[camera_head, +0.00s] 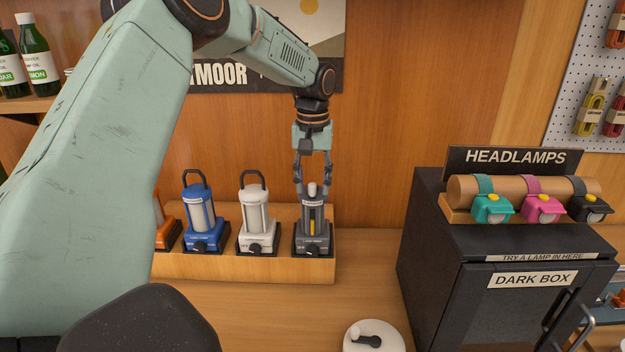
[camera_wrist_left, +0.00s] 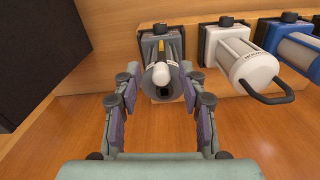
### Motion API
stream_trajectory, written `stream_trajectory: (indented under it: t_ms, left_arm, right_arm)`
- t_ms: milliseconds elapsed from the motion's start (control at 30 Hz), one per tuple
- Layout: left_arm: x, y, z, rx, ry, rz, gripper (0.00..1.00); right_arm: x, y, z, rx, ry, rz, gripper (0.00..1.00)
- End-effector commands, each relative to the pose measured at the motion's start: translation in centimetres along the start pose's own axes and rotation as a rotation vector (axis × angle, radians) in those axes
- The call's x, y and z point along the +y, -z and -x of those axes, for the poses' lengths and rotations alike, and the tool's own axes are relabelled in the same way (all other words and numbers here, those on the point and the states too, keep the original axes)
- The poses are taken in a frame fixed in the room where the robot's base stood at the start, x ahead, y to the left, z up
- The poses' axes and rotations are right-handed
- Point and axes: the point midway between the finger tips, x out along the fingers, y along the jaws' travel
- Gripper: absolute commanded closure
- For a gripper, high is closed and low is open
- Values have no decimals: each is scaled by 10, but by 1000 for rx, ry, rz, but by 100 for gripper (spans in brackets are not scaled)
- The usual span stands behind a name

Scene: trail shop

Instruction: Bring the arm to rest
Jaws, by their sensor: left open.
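My left arm comes in from the left in the head view and bends down over the lamp row. My left gripper (camera_head: 313,183) is open, pointing down around the top of the dark grey lamp (camera_head: 313,242) at the right end of the row. In the left wrist view, the open gripper (camera_wrist_left: 154,80) has a finger on each side of this grey lamp (camera_wrist_left: 160,75), which has a white knob on top. I cannot tell whether the fingers touch it. The lamp stands in its slot on the wooden stand (camera_head: 240,268). My right gripper is not in view.
A white lamp (camera_head: 256,215) and a blue lamp (camera_head: 199,215) stand left of the grey one, with an orange lamp (camera_head: 164,228) partly hidden by my arm. The black dark box (camera_head: 520,310) with headlamps above is at right. A white round device (camera_head: 373,340) lies in front.

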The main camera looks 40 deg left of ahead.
Motion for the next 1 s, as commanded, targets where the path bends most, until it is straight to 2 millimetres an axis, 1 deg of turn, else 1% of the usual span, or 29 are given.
stream_trajectory:
  t_ms: [33, 67, 500, 833, 1000]
  left_arm:
    - [0, 0, 0, 0, 0, 0, 60]
    - [0, 0, 0, 0, 0, 0, 63]
    - [0, 0, 0, 0, 0, 0, 100]
    - [0, 1, 1, 2, -1, 0, 100]
    - [-8, 2, 2, 2, -2, 1, 100]
  right_arm:
    - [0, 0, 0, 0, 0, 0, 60]
    - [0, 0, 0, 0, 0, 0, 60]
    - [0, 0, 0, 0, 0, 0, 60]
    - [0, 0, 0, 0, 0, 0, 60]
    - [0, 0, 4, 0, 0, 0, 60]
